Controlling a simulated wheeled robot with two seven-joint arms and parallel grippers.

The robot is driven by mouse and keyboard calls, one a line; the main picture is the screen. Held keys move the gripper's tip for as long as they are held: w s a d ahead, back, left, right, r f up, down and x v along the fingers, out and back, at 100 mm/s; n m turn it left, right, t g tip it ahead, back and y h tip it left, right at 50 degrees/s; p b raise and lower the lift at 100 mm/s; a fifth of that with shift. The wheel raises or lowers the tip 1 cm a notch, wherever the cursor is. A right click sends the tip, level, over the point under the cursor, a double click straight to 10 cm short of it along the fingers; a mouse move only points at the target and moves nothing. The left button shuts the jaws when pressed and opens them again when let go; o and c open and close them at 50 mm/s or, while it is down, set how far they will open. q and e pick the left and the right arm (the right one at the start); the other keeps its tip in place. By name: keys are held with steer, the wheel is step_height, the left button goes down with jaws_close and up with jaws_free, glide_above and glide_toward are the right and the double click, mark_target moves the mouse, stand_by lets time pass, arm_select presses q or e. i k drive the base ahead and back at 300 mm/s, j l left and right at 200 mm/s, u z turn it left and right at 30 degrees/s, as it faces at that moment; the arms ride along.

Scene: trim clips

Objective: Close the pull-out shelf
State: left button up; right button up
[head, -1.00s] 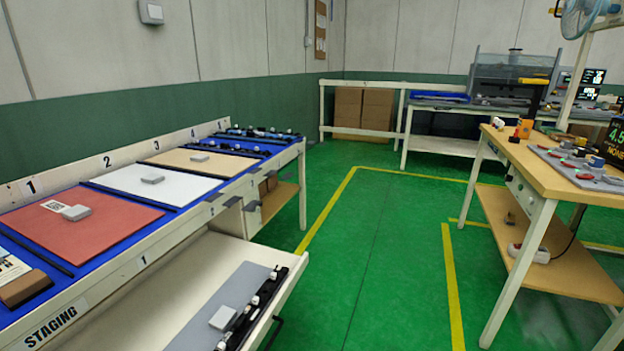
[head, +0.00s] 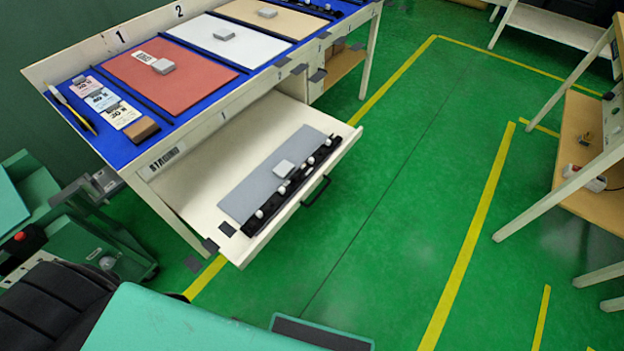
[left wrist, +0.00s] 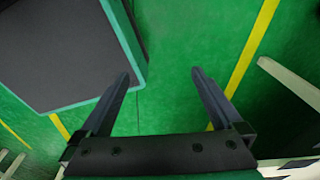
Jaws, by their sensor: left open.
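The pull-out shelf (head: 200,198) is a shallow white drawer under the left end of the staging bench. It stands pulled out over the green floor. A black handle (head: 316,191) is on its front face. On the shelf lie a grey panel (head: 250,192) with a small light block (head: 284,168) and a black strip with white knobs (head: 268,205). My left gripper (left wrist: 160,82) shows in the left wrist view, with its two dark fingers apart and only floor between them. The shelf is not clearly seen there. My right gripper is not in view.
The staging bench (head: 152,146) holds red, white and tan panels on a blue top. A wooden table with a lower shelf (head: 590,135) stands at the right. Green floor (head: 400,190) with yellow lines lies clear between them.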

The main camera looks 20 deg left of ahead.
mark_target(192, 185)
steer(key=i+l+u, duration=0.15)
steer(key=u, duration=0.25)
steer(key=i+l+u, duration=0.15)
steer(key=u, duration=0.2)
steer(key=i+l+u, duration=0.1)
steer(key=l+u, duration=0.3)
steer(key=u, duration=0.4)
